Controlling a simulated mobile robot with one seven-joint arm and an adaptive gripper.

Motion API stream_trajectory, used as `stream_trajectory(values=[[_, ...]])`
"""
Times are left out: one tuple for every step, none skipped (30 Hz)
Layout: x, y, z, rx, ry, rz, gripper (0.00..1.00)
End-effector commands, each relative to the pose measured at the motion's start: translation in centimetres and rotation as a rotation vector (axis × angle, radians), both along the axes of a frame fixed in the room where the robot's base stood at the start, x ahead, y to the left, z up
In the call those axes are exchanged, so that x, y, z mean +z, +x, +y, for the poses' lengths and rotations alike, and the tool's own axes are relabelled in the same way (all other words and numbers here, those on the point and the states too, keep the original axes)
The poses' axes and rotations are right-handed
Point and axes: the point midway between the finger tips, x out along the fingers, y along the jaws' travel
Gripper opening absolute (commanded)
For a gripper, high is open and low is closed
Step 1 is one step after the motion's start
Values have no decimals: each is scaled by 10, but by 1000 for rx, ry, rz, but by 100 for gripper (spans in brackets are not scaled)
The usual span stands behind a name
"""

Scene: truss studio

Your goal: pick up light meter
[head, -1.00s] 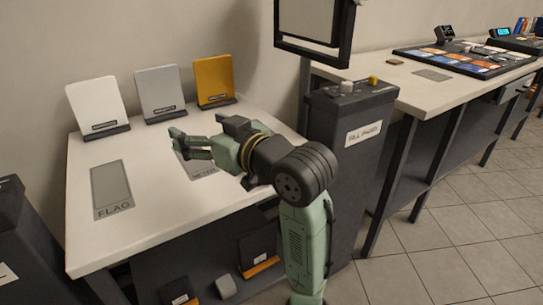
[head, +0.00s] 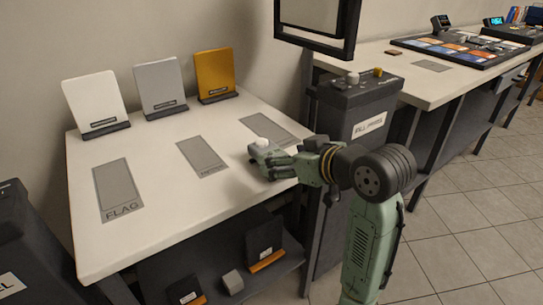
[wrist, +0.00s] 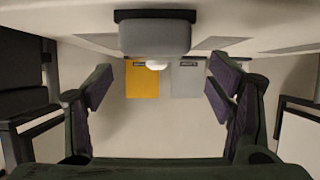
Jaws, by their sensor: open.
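The light meter, a small grey block with a white dome, shows by its dome (head: 262,142) at the right front of the white table in the head view. My gripper partly hides its body there. In the wrist view the grey body (wrist: 155,37) is at top centre, with the dome beneath it in the picture. My gripper (head: 266,163) is low at the table's right edge, pointing left. In the wrist view its fingers (wrist: 158,85) are spread wide, with nothing gripped between them. The meter appears ahead of them, in line with the gap.
White, grey and orange panels (head: 215,75) stand along the table's back. Grey marked mats (head: 118,190) lie on the table (head: 160,215). A dark pedestal (head: 345,125) stands close behind my gripper. A second bench (head: 440,85) is to the right. Dark items sit on the shelf below.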

Motion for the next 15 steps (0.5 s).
stream_trajectory(values=[[-2, 3, 2, 0, 1, 3, 75], [-3, 6, 3, 0, 1, 3, 75], [-6, 11, 6, 2, 1, 3, 75], [-8, 15, 8, 1, 1, 5, 75], [-9, 19, 10, 1, 1, 5, 75], [-12, 24, 13, 1, 2, 4, 75], [-14, 28, 15, 2, 1, 4, 75], [-16, 31, 17, 2, 1, 3, 75], [-18, 34, 20, 2, 2, 3, 75], [-19, 36, 21, 1, 1, 3, 75], [-20, 38, 22, 0, 1, 3, 75], [-21, 39, 23, 0, 0, 1, 75], [-21, 40, 24, 0, 0, 1, 75], [-22, 40, 24, 0, 1, 1, 75], [-22, 40, 24, -1, 0, 0, 75]])
